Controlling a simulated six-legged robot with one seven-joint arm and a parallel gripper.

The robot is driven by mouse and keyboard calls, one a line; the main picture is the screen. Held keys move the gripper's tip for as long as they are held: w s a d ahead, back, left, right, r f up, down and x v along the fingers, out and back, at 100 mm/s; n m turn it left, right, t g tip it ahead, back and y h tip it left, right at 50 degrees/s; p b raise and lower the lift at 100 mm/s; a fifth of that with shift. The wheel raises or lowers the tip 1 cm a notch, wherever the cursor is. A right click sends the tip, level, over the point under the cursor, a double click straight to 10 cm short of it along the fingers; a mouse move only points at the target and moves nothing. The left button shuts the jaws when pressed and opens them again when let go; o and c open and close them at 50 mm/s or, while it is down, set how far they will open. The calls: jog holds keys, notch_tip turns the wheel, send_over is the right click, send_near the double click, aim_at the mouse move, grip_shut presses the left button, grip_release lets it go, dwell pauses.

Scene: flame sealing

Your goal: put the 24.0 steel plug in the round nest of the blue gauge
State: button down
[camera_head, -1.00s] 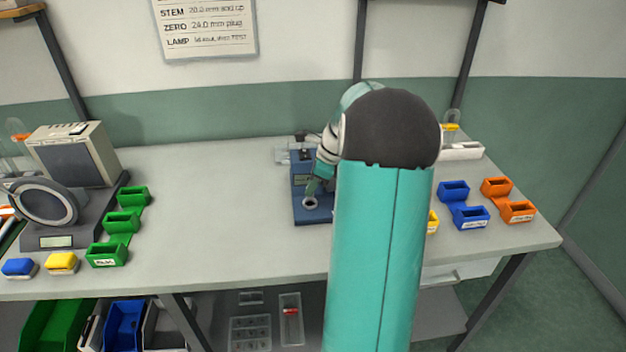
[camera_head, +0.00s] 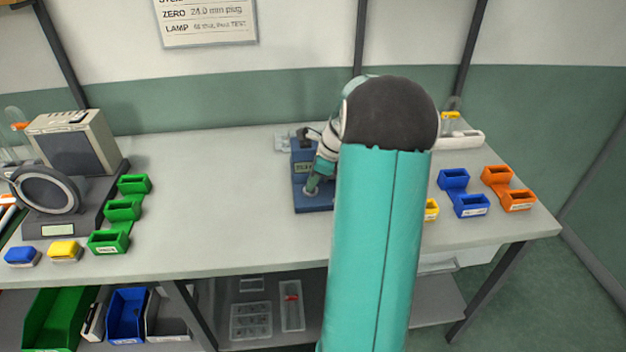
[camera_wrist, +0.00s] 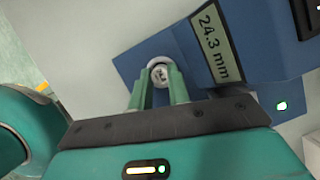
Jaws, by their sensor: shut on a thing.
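The blue gauge (camera_head: 318,204) stands on the bench, partly behind my arm in the head view. In the wrist view its blue body (camera_wrist: 262,40) shows a display (camera_wrist: 216,44) reading 24.3 mm. My gripper (camera_wrist: 160,77) is shut on the steel plug (camera_wrist: 161,71), whose pale round end shows between the two green fingers. The plug is at the round nest on the gauge's base. The fingers and plug hide the nest, so I cannot tell whether the plug is seated. In the head view my gripper (camera_head: 311,188) points down onto the base.
Green bins (camera_head: 122,210) and a grey device with a ring (camera_head: 50,190) stand at left. Blue bins (camera_head: 470,206) and orange bins (camera_head: 510,199) stand at right, with a white holder (camera_head: 462,139) behind. The bench between the gauge and green bins is clear.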

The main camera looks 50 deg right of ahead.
jog(key=c, duration=1.3)
grip_release()
jog(key=shift+o, duration=0.2)
jog(key=shift+r, duration=0.1)
jog(key=v, duration=1.3)
jog(key=shift+r, duration=0.3)
jog(key=shift+s, duration=0.1)
